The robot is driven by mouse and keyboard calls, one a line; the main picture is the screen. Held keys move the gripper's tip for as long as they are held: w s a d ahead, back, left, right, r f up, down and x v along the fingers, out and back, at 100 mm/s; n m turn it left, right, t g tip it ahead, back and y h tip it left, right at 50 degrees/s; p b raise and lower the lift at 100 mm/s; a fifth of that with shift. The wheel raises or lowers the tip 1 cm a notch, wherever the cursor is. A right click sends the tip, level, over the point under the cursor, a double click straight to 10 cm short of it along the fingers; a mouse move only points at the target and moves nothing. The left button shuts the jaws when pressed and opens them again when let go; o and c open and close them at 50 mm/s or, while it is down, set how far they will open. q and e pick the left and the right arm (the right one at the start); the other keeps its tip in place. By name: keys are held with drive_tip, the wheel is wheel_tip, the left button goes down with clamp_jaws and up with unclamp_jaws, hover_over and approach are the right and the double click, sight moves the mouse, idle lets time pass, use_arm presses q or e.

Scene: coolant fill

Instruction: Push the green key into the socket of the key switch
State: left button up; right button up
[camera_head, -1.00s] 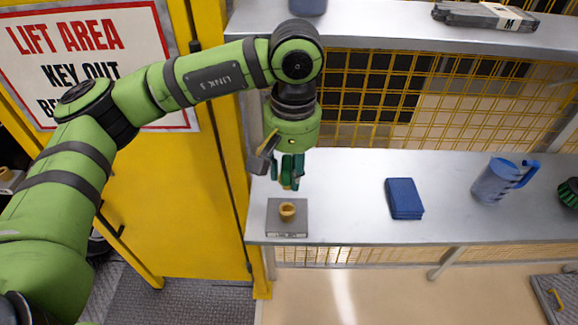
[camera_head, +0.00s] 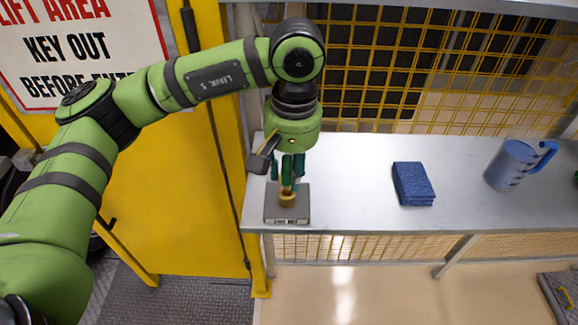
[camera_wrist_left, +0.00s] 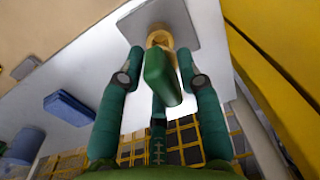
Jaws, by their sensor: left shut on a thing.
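The key switch is a grey plate (camera_head: 272,207) with a round brass socket (camera_head: 287,200), near the front left of the metal bench. My left gripper (camera_head: 288,178) points down just above it, with its fingertips close over the socket. In the left wrist view the green key (camera_wrist_left: 162,80) is a flat green slab held between my fingers. The brass socket (camera_wrist_left: 159,38) shows right beyond its far end. A brass-coloured part runs between key and socket, but I cannot tell how far the key is in. My right gripper is not in view.
A folded blue cloth (camera_head: 413,183) lies on the bench (camera_head: 345,190), right of the switch. A blue jug (camera_head: 511,165) stands farther right. A yellow post (camera_head: 222,150) and a yellow mesh fence (camera_head: 400,75) stand left and behind. The bench between switch and cloth is clear.

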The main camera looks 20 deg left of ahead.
sight(289, 182)
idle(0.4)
use_arm(q)
drive_tip(key=shift+b, duration=1)
idle(1.1)
drive_tip(key=shift+f, duration=0.2)
drive_tip(key=shift+f+b, duration=0.3)
drive_tip(key=shift+b, duration=0.25)
drive_tip(key=shift+f+b, duration=1.25)
drive_tip(key=shift+b, duration=0.1)
drive_tip(key=o, duration=1.2)
drive_tip(key=shift+o, duration=0.2)
